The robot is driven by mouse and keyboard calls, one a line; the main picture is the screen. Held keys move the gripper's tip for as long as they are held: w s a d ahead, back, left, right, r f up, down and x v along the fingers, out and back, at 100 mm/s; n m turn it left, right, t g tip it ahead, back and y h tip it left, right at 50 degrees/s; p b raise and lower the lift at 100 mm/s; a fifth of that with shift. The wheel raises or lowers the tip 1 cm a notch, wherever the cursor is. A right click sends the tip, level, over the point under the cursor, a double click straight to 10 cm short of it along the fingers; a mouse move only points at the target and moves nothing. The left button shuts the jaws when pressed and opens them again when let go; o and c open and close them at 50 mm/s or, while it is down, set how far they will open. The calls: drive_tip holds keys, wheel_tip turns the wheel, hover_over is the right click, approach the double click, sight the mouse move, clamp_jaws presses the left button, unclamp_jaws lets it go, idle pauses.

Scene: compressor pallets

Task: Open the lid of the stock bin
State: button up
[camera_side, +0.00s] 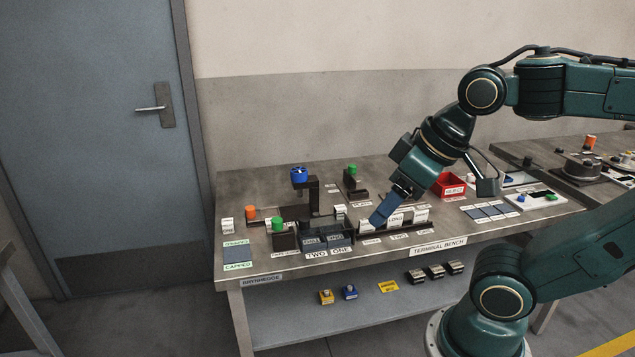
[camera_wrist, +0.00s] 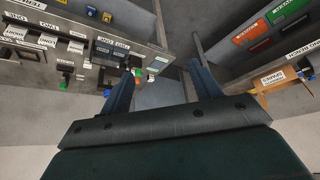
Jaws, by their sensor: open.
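No label that I can read says stock bin, so I cannot tell for certain which container it is. A dark open-looking box (camera_side: 348,226) stands near the front of the bench, behind labels TWO and ONE; whether it has a lid is unclear. A small red bin (camera_side: 449,184) with a white label stands farther right. My gripper (camera_side: 379,219) is low over the bench, right of the dark box, with its blue fingers pointing down and left. In the wrist view my gripper (camera_wrist: 160,77) shows its two fingers spread apart with nothing between them.
The terminal bench (camera_side: 300,266) carries an upright fixture with a blue top (camera_side: 299,174), a green-topped block (camera_side: 279,225), an orange knob (camera_side: 250,212) and white label cards. Blue pads (camera_side: 483,212) lie at the right. A lower shelf (camera_side: 320,318) holds several small parts.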

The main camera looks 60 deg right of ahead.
drive_tip(key=shift+w+r, duration=0.1)
drive_tip(key=shift+w, duration=0.2)
drive_tip(key=shift+c, duration=0.9)
drive_tip(key=m+g, duration=0.6)
drive_tip(key=m, duration=0.1)
hover_over(304, 219)
wheel_tip(304, 219, down, 12)
drive_tip(key=shift+d+r, duration=0.1)
drive_tip(key=shift+d, duration=0.05)
drive_tip(key=shift+f, duration=0.2)
wheel_tip(304, 219, down, 13)
drive_tip(key=shift+f, duration=0.2)
